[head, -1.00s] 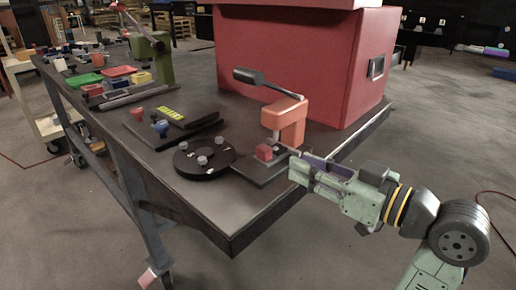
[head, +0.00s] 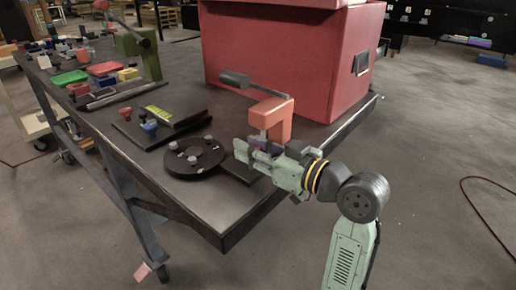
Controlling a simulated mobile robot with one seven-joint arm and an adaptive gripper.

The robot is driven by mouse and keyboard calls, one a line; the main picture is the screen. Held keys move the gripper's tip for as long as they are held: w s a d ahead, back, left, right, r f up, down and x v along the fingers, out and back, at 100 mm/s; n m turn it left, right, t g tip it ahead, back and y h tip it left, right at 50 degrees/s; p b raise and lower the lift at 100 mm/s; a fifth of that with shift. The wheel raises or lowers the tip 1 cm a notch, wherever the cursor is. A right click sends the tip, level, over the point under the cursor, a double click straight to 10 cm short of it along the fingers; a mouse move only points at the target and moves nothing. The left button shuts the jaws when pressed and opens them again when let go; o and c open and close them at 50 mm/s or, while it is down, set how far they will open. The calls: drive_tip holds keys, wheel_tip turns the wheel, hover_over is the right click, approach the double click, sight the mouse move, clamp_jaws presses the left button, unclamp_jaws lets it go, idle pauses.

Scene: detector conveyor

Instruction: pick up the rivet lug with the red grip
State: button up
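A small red-topped piece (head: 126,113) stands upright at the end of a dark plate, left of a blue-topped one (head: 149,128). A red block seen earlier on the dark plate (head: 240,174) below the orange press is now hidden behind my gripper. I cannot tell which of these red pieces is the rivet lug. My gripper (head: 238,151) is at the front of the orange press (head: 272,116), right of the round black disc. Its fingers point left, and their gap and anything between them cannot be made out.
The black disc (head: 180,160) carries several grey knobs. A large red box (head: 290,55) stands behind the press. The press's dark lever (head: 235,79) reaches left above the table. The table's front corner (head: 215,212) is bare.

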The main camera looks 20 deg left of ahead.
drive_tip(key=shift+c, duration=0.4)
clamp_jaws()
